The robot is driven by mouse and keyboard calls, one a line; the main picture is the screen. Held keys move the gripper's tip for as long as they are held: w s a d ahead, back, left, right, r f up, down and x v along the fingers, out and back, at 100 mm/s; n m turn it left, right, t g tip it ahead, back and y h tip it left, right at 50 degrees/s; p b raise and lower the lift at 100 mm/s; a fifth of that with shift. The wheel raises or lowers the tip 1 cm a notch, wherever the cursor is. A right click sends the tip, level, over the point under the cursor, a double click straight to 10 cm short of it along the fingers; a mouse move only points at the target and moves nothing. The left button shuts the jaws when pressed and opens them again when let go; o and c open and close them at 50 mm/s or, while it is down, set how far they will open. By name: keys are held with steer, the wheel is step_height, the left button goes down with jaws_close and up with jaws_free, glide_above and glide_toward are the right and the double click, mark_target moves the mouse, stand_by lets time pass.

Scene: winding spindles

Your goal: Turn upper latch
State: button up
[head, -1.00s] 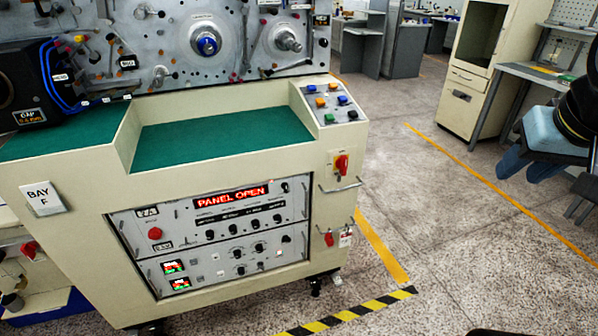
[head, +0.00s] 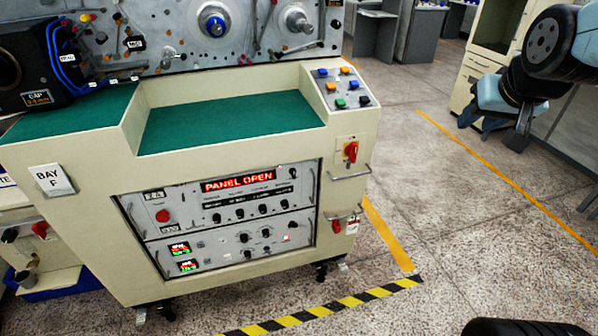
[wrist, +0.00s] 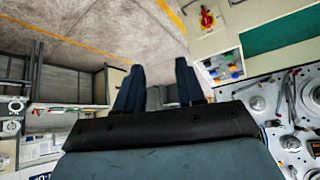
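The cream winding machine (head: 80,230) stands at left and centre in the head view. On its right front, a red turn handle (head: 351,151) sits on a yellow plate. A lower red handle (head: 337,226) with a white tag is below it. I cannot tell for certain which part is the upper latch. The upper red handle also shows near the top of the wrist view (wrist: 207,18). My gripper (wrist: 158,82) is open and empty, its two dark blue fingers apart. In the head view it hangs at the upper right, well away from the machine.
A red display (head: 238,183) on the front panel reads PANEL OPEN. Metal bar handles (head: 350,173) project beside the red handles. Coloured buttons (head: 341,88) sit on the sloped console. Open floor (head: 440,210) lies right of the machine, with a striped line in front.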

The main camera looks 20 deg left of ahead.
steer(key=w+a+f+n+t+y, duration=0.2)
steer(key=w+a+f+t+y, duration=0.25)
steer(key=w+a+f, duration=1.5)
steer(key=n+t+y, duration=0.3)
steer(key=t+y, duration=0.1)
glide_toward(293, 173)
steer(key=x, duration=0.9)
steer(key=shift+d+r, duration=0.2)
steer(key=shift+d, duration=0.05)
steer(key=shift+w+g, duration=0.15)
steer(key=shift+g, duration=0.1)
steer(key=shift+c, duration=0.3)
